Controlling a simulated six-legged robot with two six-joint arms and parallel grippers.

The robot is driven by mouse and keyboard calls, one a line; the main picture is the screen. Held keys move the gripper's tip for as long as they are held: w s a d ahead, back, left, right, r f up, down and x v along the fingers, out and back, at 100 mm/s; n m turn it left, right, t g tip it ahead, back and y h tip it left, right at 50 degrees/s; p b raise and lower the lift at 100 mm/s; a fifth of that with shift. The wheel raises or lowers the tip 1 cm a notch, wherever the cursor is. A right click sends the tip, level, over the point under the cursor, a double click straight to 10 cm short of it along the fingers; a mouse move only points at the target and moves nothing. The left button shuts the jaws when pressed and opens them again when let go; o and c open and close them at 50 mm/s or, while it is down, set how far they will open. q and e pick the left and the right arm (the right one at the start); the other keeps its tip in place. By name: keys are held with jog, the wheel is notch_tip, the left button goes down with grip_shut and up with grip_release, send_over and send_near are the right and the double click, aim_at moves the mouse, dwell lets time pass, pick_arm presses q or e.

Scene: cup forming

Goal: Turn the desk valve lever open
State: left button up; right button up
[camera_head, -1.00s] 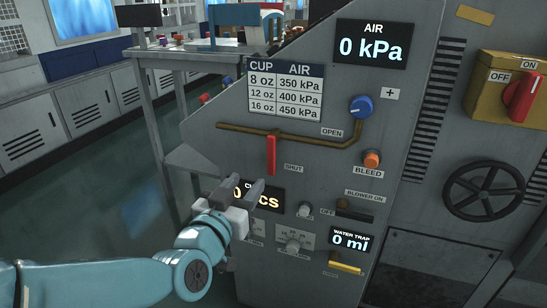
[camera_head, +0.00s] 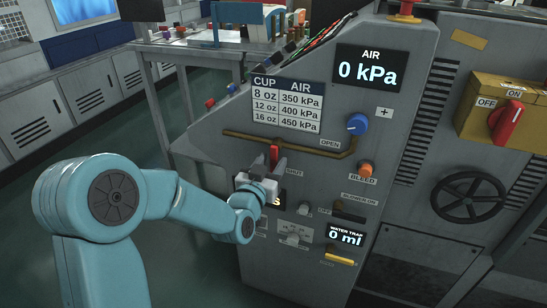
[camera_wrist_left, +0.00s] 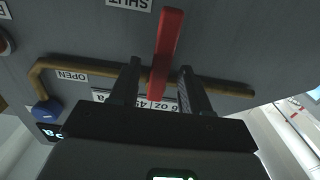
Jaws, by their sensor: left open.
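The red valve lever (camera_head: 274,154) is on the brown pipe (camera_head: 240,134) on the grey panel. It hangs down toward the SHUT label (camera_head: 294,173), and the OPEN label (camera_head: 330,142) is to its right. My left gripper (camera_head: 261,170) is open at the lever's lower part, which it partly hides in the head view. In the left wrist view, upside down, the lever (camera_wrist_left: 168,45) runs between the two spread fingers (camera_wrist_left: 159,68), with a gap on each side. I cannot tell how deep the fingers reach. My right gripper is not in view.
A blue knob (camera_head: 357,124) and an orange BLEED knob (camera_head: 365,168) are to the right of the lever. The AIR display (camera_head: 367,66) reads 0 kPa. A yellow switch box (camera_head: 490,140) and black handwheel (camera_head: 468,198) are further right. My left arm covers the lower left.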

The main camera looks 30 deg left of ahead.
pick_arm(q)
jog(key=shift+x, duration=1)
grip_shut()
